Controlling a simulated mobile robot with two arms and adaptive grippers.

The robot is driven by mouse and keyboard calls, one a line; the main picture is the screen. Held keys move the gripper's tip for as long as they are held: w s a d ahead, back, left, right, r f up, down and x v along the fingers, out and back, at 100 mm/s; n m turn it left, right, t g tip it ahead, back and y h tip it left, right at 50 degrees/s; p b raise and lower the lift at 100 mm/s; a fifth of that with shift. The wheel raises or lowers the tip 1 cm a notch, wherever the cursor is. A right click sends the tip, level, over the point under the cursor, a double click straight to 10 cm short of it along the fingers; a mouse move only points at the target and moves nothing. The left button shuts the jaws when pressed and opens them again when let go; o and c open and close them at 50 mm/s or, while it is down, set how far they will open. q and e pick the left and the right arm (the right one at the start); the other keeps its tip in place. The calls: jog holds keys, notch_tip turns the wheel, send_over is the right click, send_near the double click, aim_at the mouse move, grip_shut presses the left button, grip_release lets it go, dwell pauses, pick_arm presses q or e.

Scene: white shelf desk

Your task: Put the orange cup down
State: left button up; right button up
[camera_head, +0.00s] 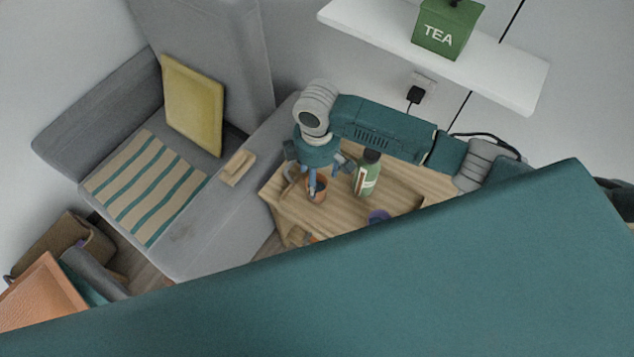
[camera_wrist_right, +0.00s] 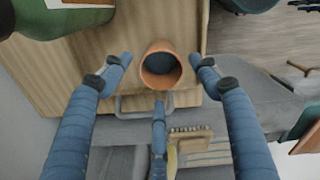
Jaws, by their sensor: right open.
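The orange cup (camera_head: 319,193) stands upright on the wooden table (camera_head: 290,213), near its left edge. In the right wrist view the cup (camera_wrist_right: 149,72) shows its round rim and dark inside. My right gripper (camera_head: 315,181) is over the cup, pointing down. In the right wrist view its blue fingers (camera_wrist_right: 160,68) are spread around the cup, with gaps on the left and right sides. Whether the third finger touches the cup I cannot tell. My left gripper is not in view.
A green bottle (camera_head: 366,174) stands right of the cup, close to my right gripper. A purple item (camera_head: 378,216) is on the table nearer the front. A grey sofa (camera_head: 190,236) adjoins the table's left. A white shelf (camera_head: 490,58) with a green tea tin (camera_head: 446,29) hangs above.

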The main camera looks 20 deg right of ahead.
notch_tip(320, 180, up, 5)
jog(key=shift+r, duration=0.15)
dwell(0.6)
